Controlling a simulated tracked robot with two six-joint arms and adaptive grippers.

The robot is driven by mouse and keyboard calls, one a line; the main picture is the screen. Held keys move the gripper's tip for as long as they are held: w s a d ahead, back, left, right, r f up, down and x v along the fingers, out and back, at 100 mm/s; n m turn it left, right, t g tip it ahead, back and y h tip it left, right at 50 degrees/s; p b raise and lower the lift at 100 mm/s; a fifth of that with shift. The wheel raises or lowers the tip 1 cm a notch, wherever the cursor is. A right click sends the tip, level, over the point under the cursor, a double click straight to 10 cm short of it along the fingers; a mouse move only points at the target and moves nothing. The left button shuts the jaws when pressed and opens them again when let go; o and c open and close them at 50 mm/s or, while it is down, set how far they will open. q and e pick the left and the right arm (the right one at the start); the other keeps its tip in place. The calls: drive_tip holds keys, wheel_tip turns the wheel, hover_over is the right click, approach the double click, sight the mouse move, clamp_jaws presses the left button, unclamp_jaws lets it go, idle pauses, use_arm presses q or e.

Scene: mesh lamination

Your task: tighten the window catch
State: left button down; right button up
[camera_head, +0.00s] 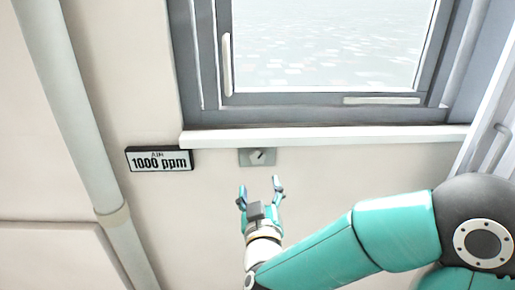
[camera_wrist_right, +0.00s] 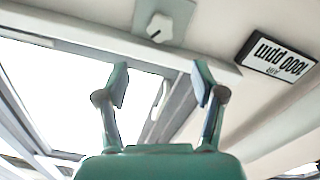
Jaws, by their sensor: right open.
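A knob with a dark pointer mark (camera_head: 258,156) sits on a small square grey plate on the wall, just below the window sill; it seems to be the window catch. In the right wrist view the knob (camera_wrist_right: 159,28) looks pale and lobed, and shows beyond the fingertips near the top. My right gripper (camera_head: 259,187) is open and empty below the knob, its fingers pointing up toward it, apart from it. In the right wrist view the two fingers (camera_wrist_right: 160,82) stand apart with nothing between them. My left gripper is not in view.
The white sill (camera_head: 330,138) runs just above the knob, under the grey-framed window (camera_head: 300,115). White handles sit on the frame. An "AIR 1000 ppm" display (camera_head: 160,159) is on the wall to the left. A vertical pipe (camera_head: 75,100) stands further left.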

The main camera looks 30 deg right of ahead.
sight(258, 158)
drive_tip(key=p+x, duration=0.7)
drive_tip(key=x, duration=0.5)
drive_tip(key=shift+w+d+f+p, duration=0.1)
drive_tip(key=shift+w+f+p, duration=0.05)
drive_tip(key=shift+w+p, duration=0.15)
